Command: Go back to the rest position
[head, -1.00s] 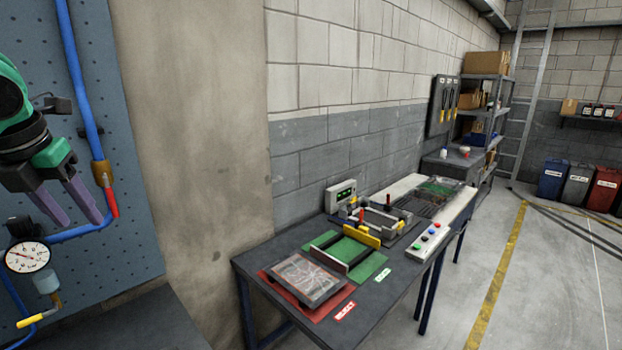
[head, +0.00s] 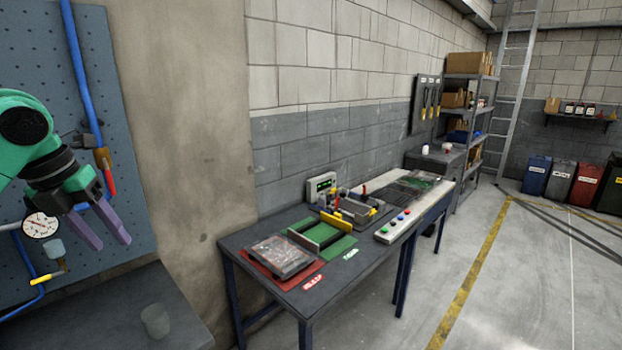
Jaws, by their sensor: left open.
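My left gripper (head: 108,240) has purple fingers that stand apart with nothing between them. It hangs at the left of the head view, in front of the blue pegboard (head: 110,130). The green and black arm comes in from the left edge. The pressure gauge (head: 40,225) and the blue pipe (head: 75,60) with its red-handled valve (head: 106,172) are close by in the picture; I cannot tell the exact distance. My right gripper is not in view.
A grey bench (head: 140,295) with a translucent cup (head: 155,321) is below the left gripper. A dark workbench (head: 236,246) carries a red mat, a green fixture and a button panel (head: 399,226). Shelves (head: 470,65) and bins (head: 560,180) stand farther back. The floor at right is clear.

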